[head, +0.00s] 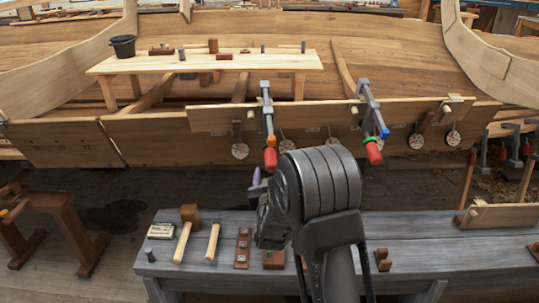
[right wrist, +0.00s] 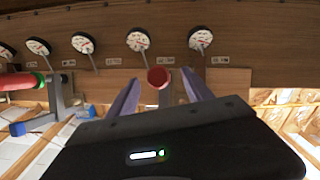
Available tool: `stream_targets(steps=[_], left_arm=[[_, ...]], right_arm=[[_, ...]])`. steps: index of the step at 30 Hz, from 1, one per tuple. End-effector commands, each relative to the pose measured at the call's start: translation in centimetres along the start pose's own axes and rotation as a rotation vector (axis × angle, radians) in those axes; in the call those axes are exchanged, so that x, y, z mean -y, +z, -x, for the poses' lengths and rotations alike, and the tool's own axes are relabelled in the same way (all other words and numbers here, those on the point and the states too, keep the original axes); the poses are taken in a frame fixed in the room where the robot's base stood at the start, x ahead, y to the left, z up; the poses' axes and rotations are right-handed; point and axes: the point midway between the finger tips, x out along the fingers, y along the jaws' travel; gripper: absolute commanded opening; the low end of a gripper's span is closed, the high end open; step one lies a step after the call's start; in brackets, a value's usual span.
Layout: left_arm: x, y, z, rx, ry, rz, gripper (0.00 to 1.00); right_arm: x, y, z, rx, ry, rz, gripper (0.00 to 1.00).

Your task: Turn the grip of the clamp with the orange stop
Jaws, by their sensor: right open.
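The clamp with the orange stop (head: 271,141) hangs on the plank edge left of centre in the head view, its red grip (head: 270,159) pointing down. My right gripper (head: 257,177) is just below that grip, mostly hidden behind my own wrist. In the right wrist view the open purple fingers (right wrist: 160,84) stand either side of a red grip (right wrist: 157,77) seen nearly end-on. I cannot tell whether they touch it; the orange stop is hidden there. My left gripper is not in view.
A second clamp (head: 368,105) with blue and green parts and a red grip is to the right; its green ring (right wrist: 41,79) shows at left in the wrist view. Several round dials hang along the plank. A grey bench (head: 450,252) with mallets and blocks stands below.

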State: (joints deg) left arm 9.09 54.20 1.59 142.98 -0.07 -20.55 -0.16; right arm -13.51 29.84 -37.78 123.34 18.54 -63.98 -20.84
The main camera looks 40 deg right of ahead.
Motion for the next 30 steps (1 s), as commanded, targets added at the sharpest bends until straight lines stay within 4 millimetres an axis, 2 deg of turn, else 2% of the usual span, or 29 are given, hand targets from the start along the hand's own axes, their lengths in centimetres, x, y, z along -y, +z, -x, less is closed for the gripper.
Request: stream_targets(steps=[1, 12, 23, 30], left_arm=[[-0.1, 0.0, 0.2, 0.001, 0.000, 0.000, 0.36], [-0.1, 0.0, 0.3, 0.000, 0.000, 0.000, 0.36], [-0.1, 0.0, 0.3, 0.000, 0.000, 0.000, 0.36], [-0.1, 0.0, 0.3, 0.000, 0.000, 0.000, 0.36]], right_arm=[[-0.2, -2.5, -1.8, -0.053, 0.009, -0.011, 0.56], [-0.1, -2.0, -6.9, -0.040, 0.007, -0.012, 0.56], [-0.1, -1.9, -7.5, -0.037, 0.007, -0.014, 0.56], [-0.1, -1.9, -7.4, -0.036, 0.007, -0.014, 0.36]])
